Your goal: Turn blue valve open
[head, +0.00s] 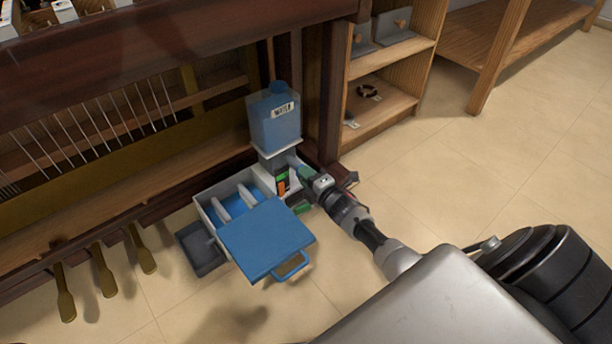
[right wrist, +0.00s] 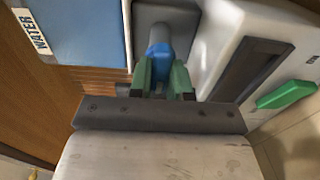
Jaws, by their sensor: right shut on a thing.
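In the head view my right gripper (head: 302,170) reaches in from the right against the unit's side, below the blue water tank (head: 275,122). The fingers hide most of the valve there. The tank's WATER label also shows in the right wrist view (right wrist: 34,32). My left gripper is not in view.
A pale box with a blue lid (head: 267,238) and handle stands in front of the unit, with a dark grey tray (head: 200,250) beside it. A green lever (right wrist: 287,92) is on the unit's white side. A wooden shelf (head: 385,110) stands behind. The tiled floor at right is clear.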

